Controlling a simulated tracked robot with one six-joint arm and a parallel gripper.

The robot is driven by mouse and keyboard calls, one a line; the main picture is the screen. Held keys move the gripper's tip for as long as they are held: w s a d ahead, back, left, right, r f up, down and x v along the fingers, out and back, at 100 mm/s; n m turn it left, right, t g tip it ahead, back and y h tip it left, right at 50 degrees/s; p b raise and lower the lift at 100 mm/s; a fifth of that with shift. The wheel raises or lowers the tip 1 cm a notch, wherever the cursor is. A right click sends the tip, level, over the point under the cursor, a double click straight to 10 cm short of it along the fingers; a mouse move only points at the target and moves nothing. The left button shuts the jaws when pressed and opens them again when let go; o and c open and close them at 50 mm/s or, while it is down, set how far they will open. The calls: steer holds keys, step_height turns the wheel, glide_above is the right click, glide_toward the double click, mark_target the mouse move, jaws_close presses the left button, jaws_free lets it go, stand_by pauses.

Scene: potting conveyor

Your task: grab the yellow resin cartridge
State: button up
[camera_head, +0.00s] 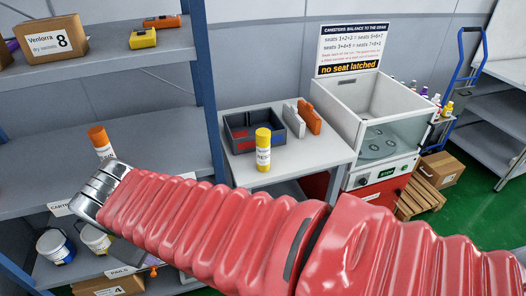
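The yellow resin cartridge (263,150), with a yellow cap and base and a white label, stands upright at the front of the grey table, before a dark divided tray (240,138). My red-sleeved arm crosses the foreground below it and reaches left. My gripper (92,192) is the metal end at the far left, by the shelf and well away from the yellow cartridge. Its fingertips are not clear, so I cannot tell its opening. An orange-capped white cartridge (101,142) shows just behind it; I cannot tell whether they touch.
A blue-posted shelf on the left holds a Venlorra box (57,42), yellow and orange cases and, lower down, white pails. An open-topped machine (350,180) stands right of the table. A blue trolley (462,80) carries bottles at far right.

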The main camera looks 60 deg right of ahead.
steer(key=s+d+f+n+g+h, duration=0.1)
steer(key=s+d+n+g+h, duration=0.25)
steer(key=d, duration=0.95)
steer(key=s+d+f+n+g+h, duration=0.1)
steer(key=d+n+g+h, duration=0.4)
steer(key=d, duration=0.8)
steer(key=n+t+h, duration=0.5)
steer(key=n+h, duration=0.1)
steer(key=n, duration=0.2)
glide_toward(259, 146)
steer(key=d, duration=0.3)
steer(key=shift+w+a, duration=0.15)
steer(key=shift+a, duration=0.05)
steer(key=shift+g, duration=0.25)
steer(key=shift+s+d, duration=0.15)
steer(key=shift+d, duration=2)
steer(key=shift+s+d, duration=0.15)
steer(key=shift+d, duration=2)
